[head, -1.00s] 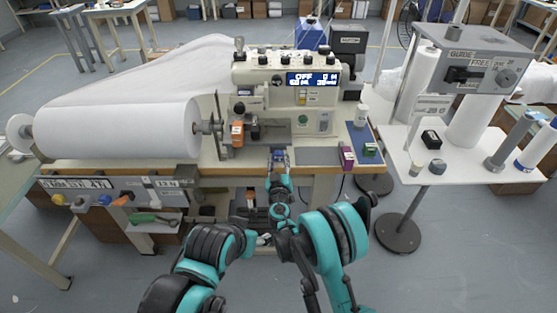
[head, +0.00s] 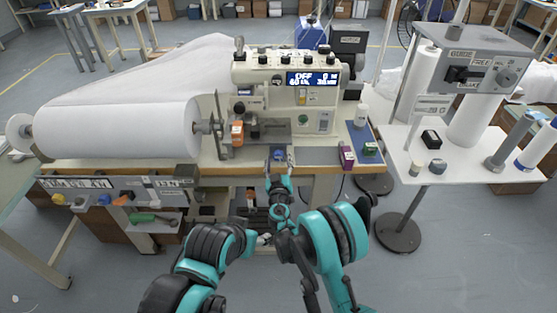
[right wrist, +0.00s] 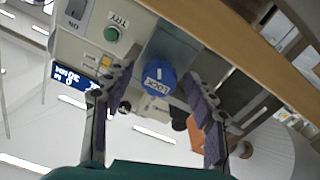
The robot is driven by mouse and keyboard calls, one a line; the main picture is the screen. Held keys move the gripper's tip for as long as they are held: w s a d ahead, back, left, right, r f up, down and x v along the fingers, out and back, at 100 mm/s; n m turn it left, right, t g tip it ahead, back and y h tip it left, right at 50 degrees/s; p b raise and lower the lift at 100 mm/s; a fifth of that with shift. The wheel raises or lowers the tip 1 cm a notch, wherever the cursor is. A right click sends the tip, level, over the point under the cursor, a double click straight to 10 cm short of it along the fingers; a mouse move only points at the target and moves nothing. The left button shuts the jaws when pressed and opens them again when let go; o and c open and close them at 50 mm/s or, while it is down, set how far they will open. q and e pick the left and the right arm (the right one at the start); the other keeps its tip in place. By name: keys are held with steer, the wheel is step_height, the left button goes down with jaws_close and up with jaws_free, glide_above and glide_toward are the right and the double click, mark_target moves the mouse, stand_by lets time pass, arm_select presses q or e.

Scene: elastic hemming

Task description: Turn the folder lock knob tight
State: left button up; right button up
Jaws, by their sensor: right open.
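The lock knob (right wrist: 159,78) is a round blue knob marked LOCK in the right wrist view. In the head view my right gripper (head: 279,161) reaches up to the knob from below.
The cream sewing machine (head: 285,75) stands just behind the knob, its display reading OFF. A large white fabric roll (head: 120,130) is at the left. The white side table (head: 450,170) stands farther right.

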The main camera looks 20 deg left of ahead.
steer(key=v, duration=0.7)
steer(key=shift+s, duration=0.1)
steer(key=s+d+r+m+g+h, duration=0.15)
steer(key=d+r, duration=0.25)
steer(key=d, duration=0.4)
steer(key=d+r+m+g+h, duration=0.1)
steer(key=d+r+m+h, duration=0.2)
steer(key=d, duration=0.6)
steer(key=s+d+r+m+g+h, duration=0.1)
steer(key=d+r+h, duration=0.2)
steer(key=d+r, duration=0.4)
steer(key=s+d+f+m+g, duration=0.1)
steer(key=s+d+g, duration=0.3)
steer(key=s+d, duration=0.8)
steer(key=s+f+g+y, duration=0.1)
steer(key=s+f, duration=0.1)
steer(key=s, duration=0.5)
steer(key=s+f+g+y, duration=0.1)
steer(key=s+g, duration=0.1)
steer(key=s, duration=0.6)
steer(key=shift+d+f, duration=0.2)
steer(key=shift+f, duration=0.15)
